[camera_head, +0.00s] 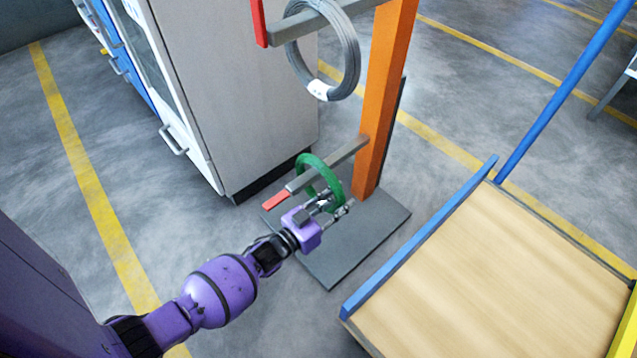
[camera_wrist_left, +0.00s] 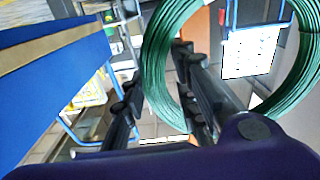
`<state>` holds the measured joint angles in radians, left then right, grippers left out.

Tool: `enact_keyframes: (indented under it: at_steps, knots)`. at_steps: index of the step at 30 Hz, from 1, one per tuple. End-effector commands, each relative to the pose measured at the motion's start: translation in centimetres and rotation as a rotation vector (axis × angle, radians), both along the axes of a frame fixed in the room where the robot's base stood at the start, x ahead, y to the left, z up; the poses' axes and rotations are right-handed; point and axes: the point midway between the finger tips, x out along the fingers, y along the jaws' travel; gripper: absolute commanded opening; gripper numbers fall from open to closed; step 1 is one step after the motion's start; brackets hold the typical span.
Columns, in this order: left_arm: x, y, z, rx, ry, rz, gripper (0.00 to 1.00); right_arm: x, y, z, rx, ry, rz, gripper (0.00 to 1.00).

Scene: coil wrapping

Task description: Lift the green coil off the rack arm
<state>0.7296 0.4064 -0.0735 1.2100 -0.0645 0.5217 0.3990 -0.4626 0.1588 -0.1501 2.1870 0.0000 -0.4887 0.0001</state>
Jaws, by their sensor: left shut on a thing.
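The green coil (camera_head: 338,187) hangs on the lower grey rack arm (camera_head: 343,154), which passes through its ring. This rack arm ends in a red tip (camera_head: 276,201) and joins the orange post (camera_head: 386,90). My purple left gripper (camera_head: 333,204) is at the coil's lower right side, shut on it. In the left wrist view the coil (camera_wrist_left: 154,58) stands large and close, its lower left part between the dark fingers (camera_wrist_left: 155,88). The exact contact is partly hidden by the fingers. My right gripper is not in view.
A grey coil (camera_head: 350,52) hangs on the upper rack arm above. A dark base plate (camera_head: 345,247) lies under the rack. A white cabinet (camera_head: 230,90) stands close behind at left. A wood-topped cart (camera_head: 500,270) with blue edging stands at right. Floor at left front is clear.

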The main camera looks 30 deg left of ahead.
Motion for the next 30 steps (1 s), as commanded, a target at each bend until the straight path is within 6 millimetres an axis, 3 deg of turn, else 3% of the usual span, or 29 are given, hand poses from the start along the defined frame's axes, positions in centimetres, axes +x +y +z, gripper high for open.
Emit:
enact_keyframes:
  at_steps: [14, 25, 30]
  knots:
    - [-0.1, -0.1, 0.3, -0.001, 0.001, -0.001, 0.00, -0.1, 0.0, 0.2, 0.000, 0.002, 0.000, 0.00]
    - [-0.1, 0.0, 4.2, 0.000, -0.003, -0.001, 0.00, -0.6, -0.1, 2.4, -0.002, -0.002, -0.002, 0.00]
    - [-3.1, 1.1, 3.7, -0.001, 0.001, 0.000, 0.00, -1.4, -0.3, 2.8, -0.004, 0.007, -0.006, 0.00]
